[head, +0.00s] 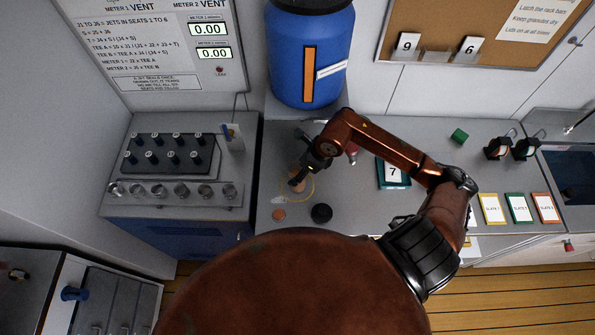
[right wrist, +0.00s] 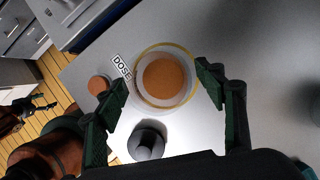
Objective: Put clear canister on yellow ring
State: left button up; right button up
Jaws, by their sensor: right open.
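The clear canister (right wrist: 166,78) shows from above in the right wrist view, with orange contents or an orange top. It stands on the counter within the thin yellow ring (right wrist: 149,45). The ring also shows in the head view (head: 313,192), partly hidden by my right gripper (head: 298,182). In the right wrist view my right gripper (right wrist: 168,95) is open, its dark green fingers on either side of the canister, with gaps visible. In the head view the canister (head: 300,176) is largely hidden by the gripper. My left gripper does not show clearly in either view.
An orange disc (head: 278,214) and a black round piece (head: 321,213) lie in front of the ring. A DOSE label (right wrist: 121,67) is beside it. A blue drum (head: 311,60) stands behind, a valve console (head: 175,165) to the left, and a number 7 card (head: 393,173) to the right.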

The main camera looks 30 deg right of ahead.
jog(key=b+v, duration=0.1)
jog(key=v, duration=0.9)
jog(key=shift+r, duration=0.15)
jog(key=shift+a, duration=0.1)
